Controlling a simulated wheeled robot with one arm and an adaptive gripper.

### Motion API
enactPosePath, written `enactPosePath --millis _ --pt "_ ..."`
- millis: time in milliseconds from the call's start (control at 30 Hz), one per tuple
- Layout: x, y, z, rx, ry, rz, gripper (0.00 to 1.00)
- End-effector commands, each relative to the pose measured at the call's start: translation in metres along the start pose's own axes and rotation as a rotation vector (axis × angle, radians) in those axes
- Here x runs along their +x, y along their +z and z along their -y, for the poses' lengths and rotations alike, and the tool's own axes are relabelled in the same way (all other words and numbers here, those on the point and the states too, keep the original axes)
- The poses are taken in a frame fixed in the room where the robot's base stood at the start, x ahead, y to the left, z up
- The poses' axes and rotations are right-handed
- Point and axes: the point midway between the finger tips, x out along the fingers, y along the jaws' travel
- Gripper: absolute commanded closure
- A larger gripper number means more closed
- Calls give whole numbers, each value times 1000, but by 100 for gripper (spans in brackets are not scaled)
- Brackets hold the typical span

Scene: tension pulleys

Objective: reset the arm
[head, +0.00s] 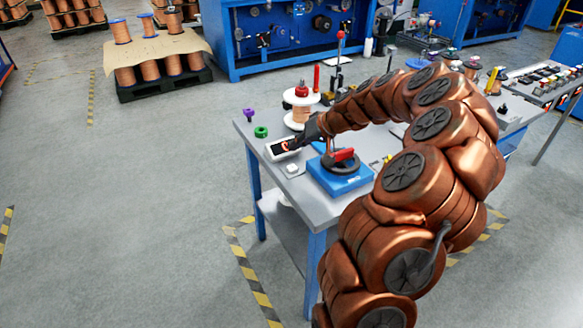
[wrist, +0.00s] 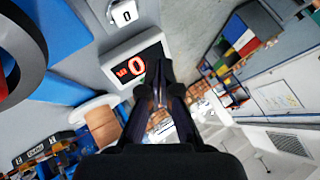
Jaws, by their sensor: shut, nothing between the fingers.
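My copper-coloured arm reaches over the grey table (head: 312,213) from the right. My gripper (head: 291,146) is at the table's left part, close to a white display box (head: 278,150). In the wrist view my gripper (wrist: 158,75) is shut and empty, its dark fingertips together in front of the display box (wrist: 134,66), which shows a red 0. I cannot tell whether the fingertips touch the box. A small white button block (head: 291,170) marked 0 in the wrist view (wrist: 122,13) stands beside the display.
A blue box with a black wheel and red handle (head: 340,182) stands just right of the display. A spool of copper wire (head: 300,108), a green ring (head: 261,132) and a purple piece (head: 249,114) are behind.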

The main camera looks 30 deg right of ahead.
Motion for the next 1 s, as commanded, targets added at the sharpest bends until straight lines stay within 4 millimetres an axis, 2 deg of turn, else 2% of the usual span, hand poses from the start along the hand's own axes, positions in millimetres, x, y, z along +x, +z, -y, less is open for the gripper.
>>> enactPosePath --millis 800,1000 --pt "0 0 0 1 -1 1 100" --pt "4 23 75 -70 -44 110 100"
